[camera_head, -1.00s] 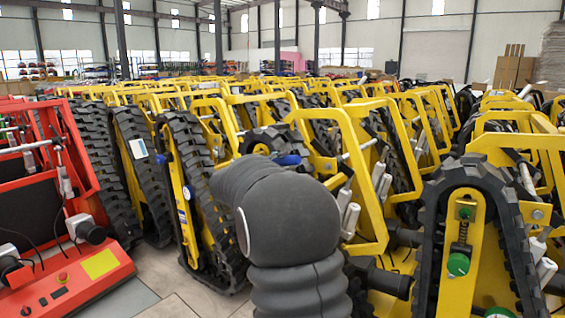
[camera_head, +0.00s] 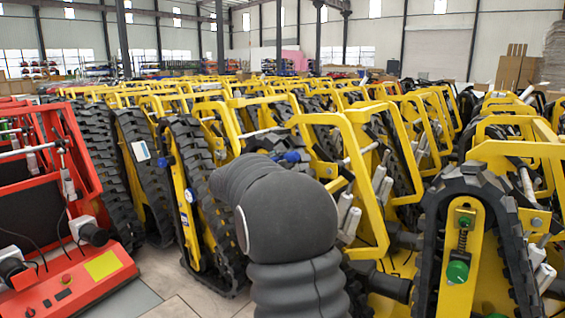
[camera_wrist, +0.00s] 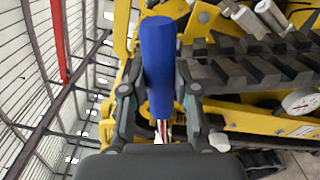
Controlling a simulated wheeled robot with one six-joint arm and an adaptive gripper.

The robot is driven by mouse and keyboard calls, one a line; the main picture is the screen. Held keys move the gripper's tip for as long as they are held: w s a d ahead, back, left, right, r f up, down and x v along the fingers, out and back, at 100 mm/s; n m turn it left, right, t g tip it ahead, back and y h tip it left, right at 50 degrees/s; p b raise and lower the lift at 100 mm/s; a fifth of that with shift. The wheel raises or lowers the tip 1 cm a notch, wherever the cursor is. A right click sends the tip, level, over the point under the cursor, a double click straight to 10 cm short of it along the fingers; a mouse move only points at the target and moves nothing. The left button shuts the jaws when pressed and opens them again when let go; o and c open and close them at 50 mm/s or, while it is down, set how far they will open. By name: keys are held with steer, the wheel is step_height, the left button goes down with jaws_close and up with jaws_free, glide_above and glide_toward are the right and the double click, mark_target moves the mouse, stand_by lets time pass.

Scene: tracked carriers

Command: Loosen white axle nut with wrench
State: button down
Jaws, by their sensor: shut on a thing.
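My gripper (camera_wrist: 157,82) is shut on a thick blue handle (camera_wrist: 158,60), one finger on each side in the wrist view. The handle stands lengthwise in the picture, and a small metal and red piece shows below it. I cannot tell whether a wrench head is on it. In the head view my grey arm hides the gripper; a bit of blue (camera_head: 291,157) shows behind it. A round white part (camera_wrist: 301,101) sits on a yellow tracked carrier (camera_wrist: 240,119) at the right of the wrist view, apart from the gripper. I cannot tell whether it is the white axle nut.
Rows of yellow tracked carriers (camera_head: 377,190) with black tracks stand close together. A red machine (camera_head: 95,272) stands at the left. A carrier with a green knob (camera_head: 457,271) is close at the right. Some bare floor (camera_head: 172,284) shows at the lower left.

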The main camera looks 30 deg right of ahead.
steer(key=shift+r, duration=0.15)
steer(key=shift+w+a+r+n, duration=0.1)
steer(key=shift+w+r+n, duration=0.2)
steer(key=shift+r+n, duration=0.3)
steer(key=shift+w+r, duration=0.1)
stand_by(0.4)
steer(key=shift+s+f+b, duration=0.2)
steer(key=shift+f+b, duration=0.15)
steer(key=shift+b, duration=0.7)
steer(key=shift+b+v, duration=0.85)
steer(key=shift+v, duration=0.95)
steer(key=shift+a, duration=0.1)
steer(key=shift+b+v, duration=0.75)
steer(key=shift+v, duration=1.15)
steer(key=shift+m, duration=0.3)
